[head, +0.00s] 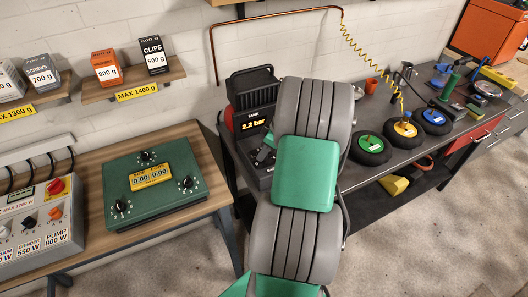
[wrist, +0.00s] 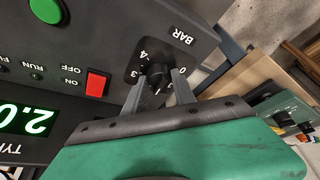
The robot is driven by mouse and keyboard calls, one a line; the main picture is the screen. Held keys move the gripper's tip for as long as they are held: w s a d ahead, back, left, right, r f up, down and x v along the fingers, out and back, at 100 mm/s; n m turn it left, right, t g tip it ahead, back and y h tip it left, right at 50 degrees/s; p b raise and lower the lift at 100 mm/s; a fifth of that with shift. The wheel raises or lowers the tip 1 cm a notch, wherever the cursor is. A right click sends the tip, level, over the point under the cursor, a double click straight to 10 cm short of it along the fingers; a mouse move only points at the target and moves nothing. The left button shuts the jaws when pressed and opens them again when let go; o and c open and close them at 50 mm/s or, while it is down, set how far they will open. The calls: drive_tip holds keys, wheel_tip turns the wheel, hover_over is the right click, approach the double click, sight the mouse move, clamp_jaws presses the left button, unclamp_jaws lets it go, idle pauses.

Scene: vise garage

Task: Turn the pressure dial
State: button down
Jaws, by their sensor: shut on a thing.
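The black pressure dial (wrist: 156,75) shows in the wrist view on the dark panel of the compressor, inside a numbered scale marked BAR. My gripper (wrist: 157,80) has one grey finger on each side of the dial knob and is shut on it.
A red switch (wrist: 97,84) and a green button (wrist: 46,10) sit on the same panel. A green device (head: 150,183) stands on the wooden table to the left. Several round black gauges or wheels, one with a blue centre (head: 433,118), stand right of my arm.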

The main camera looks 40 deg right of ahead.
drive_tip(key=shift+d+f+n+y+b, duration=0.15)
drive_tip(key=shift+n+y+b, duration=0.25)
drive_tip(key=shift+n+b, duration=0.65)
drive_tip(key=shift+w+n+g+y, duration=0.1)
drive_tip(key=shift+n+g+y, duration=0.4)
drive_tip(key=shift+n, duration=0.95)
drive_tip(key=shift+r, duration=0.2)
drive_tip(key=c, duration=1)
unclamp_jaws()
drive_tip(key=shift+c, duration=0.2)
drive_tip(key=v, duration=0.7)
drive_tip(key=shift+r, duration=0.4)
drive_tip(key=shift+d, duration=0.1)
